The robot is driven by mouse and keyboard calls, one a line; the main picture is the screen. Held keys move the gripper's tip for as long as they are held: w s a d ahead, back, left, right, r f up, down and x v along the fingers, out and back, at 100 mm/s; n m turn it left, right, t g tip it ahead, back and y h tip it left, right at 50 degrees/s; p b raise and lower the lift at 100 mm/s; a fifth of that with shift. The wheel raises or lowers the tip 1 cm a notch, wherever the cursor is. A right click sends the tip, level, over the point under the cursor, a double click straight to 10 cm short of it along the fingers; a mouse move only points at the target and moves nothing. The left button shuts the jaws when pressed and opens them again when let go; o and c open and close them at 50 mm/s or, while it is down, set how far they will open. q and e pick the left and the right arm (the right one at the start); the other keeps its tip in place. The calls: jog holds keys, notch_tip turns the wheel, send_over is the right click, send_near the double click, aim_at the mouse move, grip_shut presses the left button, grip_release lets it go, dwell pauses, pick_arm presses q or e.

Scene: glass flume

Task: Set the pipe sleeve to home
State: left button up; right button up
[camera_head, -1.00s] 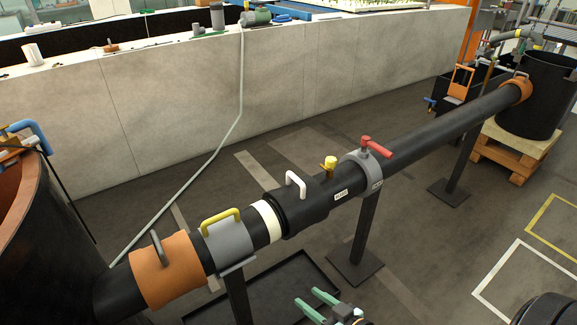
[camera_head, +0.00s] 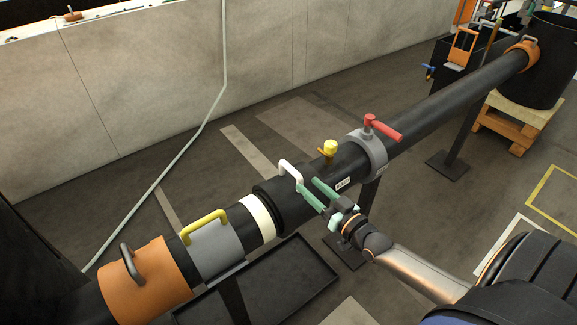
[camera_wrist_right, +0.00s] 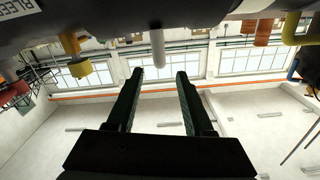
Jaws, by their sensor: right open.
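The pipe sleeve, a black collar (camera_head: 281,201) with a white handle (camera_head: 290,171), sits around the black pipe (camera_head: 462,85). A cream band (camera_head: 258,217) shows on the pipe just left of it. My right gripper (camera_head: 307,186) is open, its green fingertips close to the white handle. In the right wrist view the white handle (camera_wrist_right: 157,46) appears between the open fingertips (camera_wrist_right: 160,74), near their ends; whether they touch it I cannot tell. My left gripper is out of view.
A grey collar (camera_head: 214,252) with a yellow handle and an orange collar (camera_head: 146,283) lie left along the pipe. A yellow valve (camera_head: 330,148) and a red-handled clamp (camera_head: 369,140) stand right of the sleeve. A black tray (camera_head: 300,276) lies on the floor below.

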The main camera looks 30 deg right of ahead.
aim_at(283, 163)
jog(key=w, duration=0.6)
jog(key=w+b, duration=0.1)
jog(key=w, duration=0.2)
jog(key=shift+w+a, duration=0.4)
grip_shut()
dwell(1.0)
